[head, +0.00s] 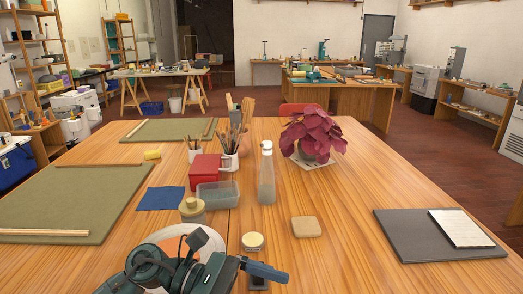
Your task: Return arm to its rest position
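My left arm comes in at the bottom of the head view, left of centre, above the near edge of the wooden table. Its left gripper (266,273) points to the right, in front of a small jar with a cream lid (252,241). The fingertips overlap in this view, so I cannot tell whether it is open or shut. A white plate (217,240) with an orange piece on it is partly hidden behind the arm. My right arm and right gripper are not in view.
A corked jar (192,211), glass bottle (266,180), clear tub (217,195), red box (205,167) and tan block (306,227) stand nearby. A red-leaved plant (314,135) is farther back. A grey board (420,238) lies right. Table between block and board is clear.

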